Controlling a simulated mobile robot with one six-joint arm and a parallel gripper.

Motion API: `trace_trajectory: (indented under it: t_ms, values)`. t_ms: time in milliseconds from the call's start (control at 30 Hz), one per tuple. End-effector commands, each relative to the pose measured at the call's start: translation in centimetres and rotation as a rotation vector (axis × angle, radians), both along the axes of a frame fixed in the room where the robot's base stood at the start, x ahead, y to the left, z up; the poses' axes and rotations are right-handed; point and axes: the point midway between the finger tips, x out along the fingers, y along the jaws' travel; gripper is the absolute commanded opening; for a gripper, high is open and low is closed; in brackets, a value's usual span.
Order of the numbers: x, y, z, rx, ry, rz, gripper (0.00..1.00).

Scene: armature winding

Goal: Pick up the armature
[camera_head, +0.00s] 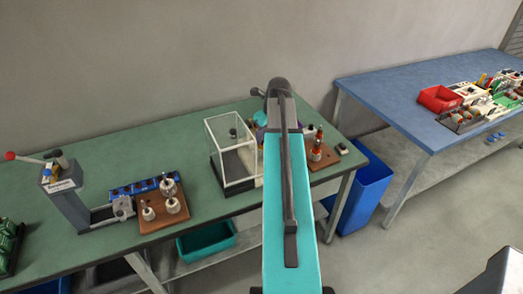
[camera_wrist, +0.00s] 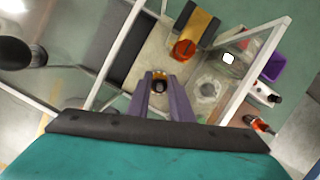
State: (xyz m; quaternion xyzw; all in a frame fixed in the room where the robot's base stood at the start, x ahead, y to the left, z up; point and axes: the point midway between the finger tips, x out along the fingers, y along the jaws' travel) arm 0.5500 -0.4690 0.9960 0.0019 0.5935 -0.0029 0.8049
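Several armatures (camera_head: 172,205), pale with metal shafts, stand upright on a brown wooden board on the green bench, left of the arm in the head view. In the wrist view, my gripper (camera_wrist: 159,88) has two purple fingers with a narrow gap between their tips. A small dark round thing with a pale centre (camera_wrist: 158,87) shows in that gap. I cannot tell whether it is held or lies beyond the fingers. In the head view my turquoise arm hides most of the gripper, which is near the clear case.
A clear case (camera_head: 232,148) with pale edges stands beside my arm. A grey lever device (camera_head: 66,196) is at the left. A second brown board (camera_head: 323,157) with bottles is at the right. A blue bin (camera_head: 365,176) stands on the floor. A blue table (camera_head: 395,92) holds a red bin (camera_head: 439,99).

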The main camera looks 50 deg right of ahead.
Motion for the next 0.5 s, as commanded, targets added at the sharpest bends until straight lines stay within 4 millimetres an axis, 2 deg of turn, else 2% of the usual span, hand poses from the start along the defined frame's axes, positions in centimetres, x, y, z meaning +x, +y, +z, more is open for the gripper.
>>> trace_trajectory:
  t_ms: [33, 100, 500]
  values:
    - [-0.01, 0.0, 0.0, 0.0, 0.0, 0.0, 0.1]
    - [-0.01, -0.01, 0.01, 0.0, 0.0, 0.0, 0.0]
    - [-0.01, -0.04, 0.06, 0.0, -0.001, -0.001, 0.0]
